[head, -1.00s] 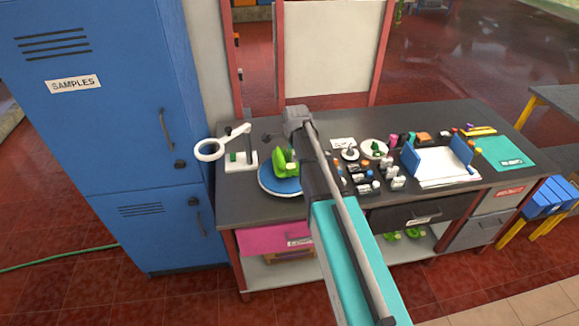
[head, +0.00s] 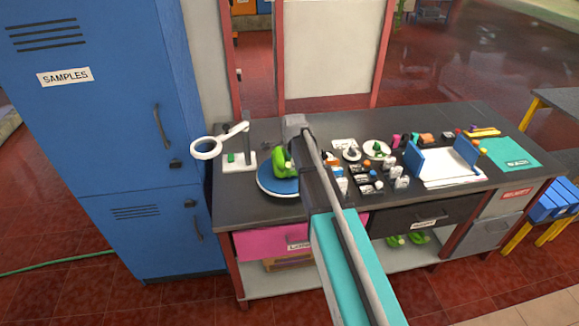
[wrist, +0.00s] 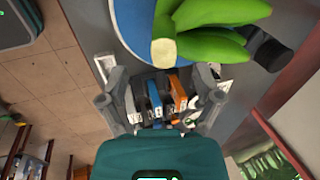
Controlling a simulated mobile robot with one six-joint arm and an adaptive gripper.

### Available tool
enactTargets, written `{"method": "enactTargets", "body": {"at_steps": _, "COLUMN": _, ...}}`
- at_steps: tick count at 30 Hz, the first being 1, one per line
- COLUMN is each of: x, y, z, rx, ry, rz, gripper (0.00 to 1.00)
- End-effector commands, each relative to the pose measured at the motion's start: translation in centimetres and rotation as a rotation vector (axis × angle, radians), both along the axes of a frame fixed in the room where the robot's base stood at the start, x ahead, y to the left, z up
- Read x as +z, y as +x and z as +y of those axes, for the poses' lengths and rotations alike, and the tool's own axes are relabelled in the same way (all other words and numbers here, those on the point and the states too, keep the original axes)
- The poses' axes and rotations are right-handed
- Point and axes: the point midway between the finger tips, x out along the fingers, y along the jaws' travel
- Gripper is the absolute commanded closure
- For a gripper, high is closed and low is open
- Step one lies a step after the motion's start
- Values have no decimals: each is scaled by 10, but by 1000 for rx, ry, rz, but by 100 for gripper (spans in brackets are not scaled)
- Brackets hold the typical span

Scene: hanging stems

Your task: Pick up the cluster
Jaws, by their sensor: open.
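The cluster (head: 283,163), a bright green bunch of finger-like fruits, rests on a round blue disc with a pale rim (head: 268,181) on the dark bench. My arm partly covers its right side in the head view. In the wrist view the cluster (wrist: 215,30) is at the top, with a blunt pale stem end pointing toward my gripper. My gripper (wrist: 160,88) is open, its two grey fingers apart and empty. The cluster lies beyond the fingertips, not between them. In the head view the fingers are hidden behind my arm.
Small bottles and blocks (head: 375,178) crowd the bench to the right, near a blue-ended white tray (head: 440,166). A blue locker (head: 110,130) stands at the left. More green bunches (head: 408,240) lie on the lower shelf.

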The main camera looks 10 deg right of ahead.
Motion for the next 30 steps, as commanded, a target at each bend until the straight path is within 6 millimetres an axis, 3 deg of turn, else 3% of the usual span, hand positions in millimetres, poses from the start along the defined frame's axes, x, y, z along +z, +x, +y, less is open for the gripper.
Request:
{"method": "enactTargets", "body": {"at_steps": 14, "x": -3, "y": 1, "z": 0, "rx": 0, "ry": 0, "rz": 0, "gripper": 17}}
{"method": "enactTargets", "body": {"at_steps": 30, "x": -41, "y": 16, "z": -1, "rx": 1, "ry": 0, "rz": 0, "gripper": 17}}
